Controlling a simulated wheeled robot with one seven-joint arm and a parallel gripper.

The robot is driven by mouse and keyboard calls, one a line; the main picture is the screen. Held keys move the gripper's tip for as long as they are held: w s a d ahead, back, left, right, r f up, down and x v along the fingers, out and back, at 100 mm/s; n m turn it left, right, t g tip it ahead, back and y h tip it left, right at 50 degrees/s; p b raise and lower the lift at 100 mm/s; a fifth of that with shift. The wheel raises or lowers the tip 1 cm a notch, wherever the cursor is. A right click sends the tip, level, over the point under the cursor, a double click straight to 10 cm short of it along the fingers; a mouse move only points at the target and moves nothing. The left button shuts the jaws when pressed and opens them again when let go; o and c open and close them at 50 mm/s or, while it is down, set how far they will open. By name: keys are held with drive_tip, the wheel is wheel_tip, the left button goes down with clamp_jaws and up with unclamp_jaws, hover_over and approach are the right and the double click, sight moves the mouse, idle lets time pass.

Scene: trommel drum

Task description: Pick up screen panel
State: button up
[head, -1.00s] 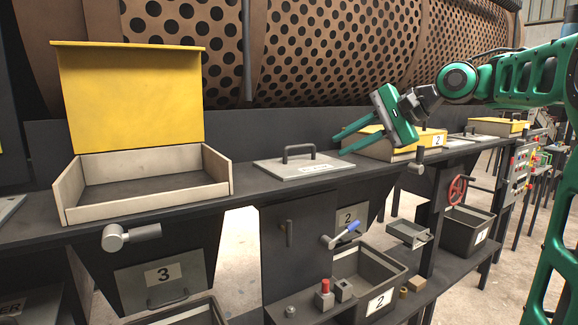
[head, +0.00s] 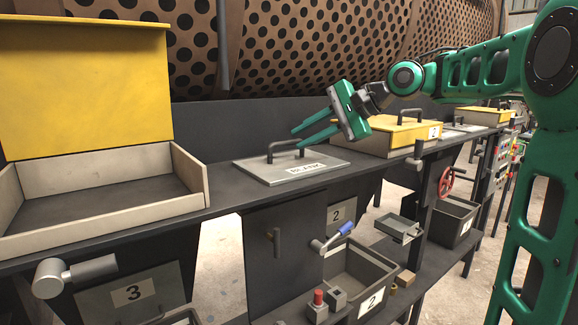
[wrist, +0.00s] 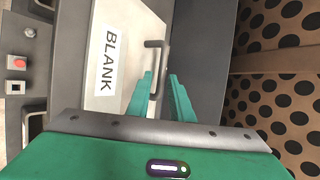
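A flat grey plate (head: 320,174) labelled "BLANK" lies on the dark ledge, with a dark bar handle (head: 297,143) standing up from it. My gripper (head: 298,137) is open, its two green fingers tilted down toward this handle from the right. In the wrist view the plate (wrist: 128,22) shows its label, and the handle (wrist: 165,58) lies just ahead of the fingertips (wrist: 160,76). I cannot tell whether they touch it. A second grey plate (head: 468,128) with a handle lies farther right; its label is not readable. No panel is marked as a screen in view.
An open box with a raised yellow lid (head: 85,90) stands at left. A closed yellow-lidded box (head: 385,137) sits right of the BLANK plate. The perforated drum (head: 300,50) is behind. Black bins (head: 345,268) and a red handwheel (head: 446,181) are below.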

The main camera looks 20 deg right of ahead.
sight(290, 141)
drive_tip(key=shift+x, duration=2.85)
drive_tip(key=shift+a+r, duration=0.1)
drive_tip(key=shift+r, duration=0.15)
clamp_jaws()
